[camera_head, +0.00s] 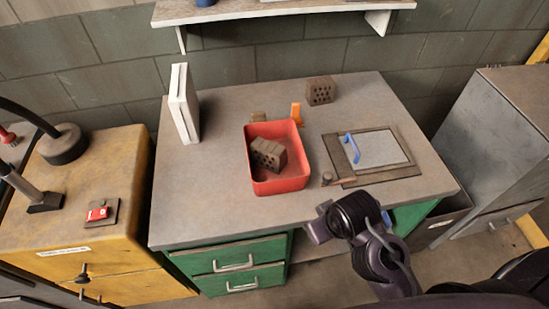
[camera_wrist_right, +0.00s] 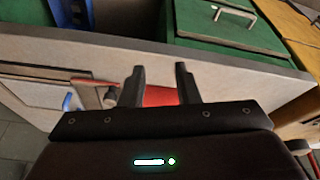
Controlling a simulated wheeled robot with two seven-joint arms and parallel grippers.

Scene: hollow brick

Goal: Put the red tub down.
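The red tub (camera_head: 297,172) appears to rest on the grey table near its front middle. A hollow brick (camera_head: 268,154) sits inside it. My right gripper (camera_head: 318,222) is at the table's front edge, just right of and nearer than the tub, apparently apart from it. In the right wrist view the fingers of the right gripper (camera_wrist_right: 159,68) are spread with a gap between them. Part of the red tub (camera_wrist_right: 160,96) shows behind and between the fingers, and the gripper body hides the rest. My left gripper is not in view.
A framed board with a blue handle (camera_head: 352,148) lies right of the tub. An orange item (camera_head: 296,113) stands close behind it. Another hollow brick (camera_head: 320,91) and a white upright panel (camera_head: 184,103) stand farther back. The table's left front (camera_head: 205,205) is clear.

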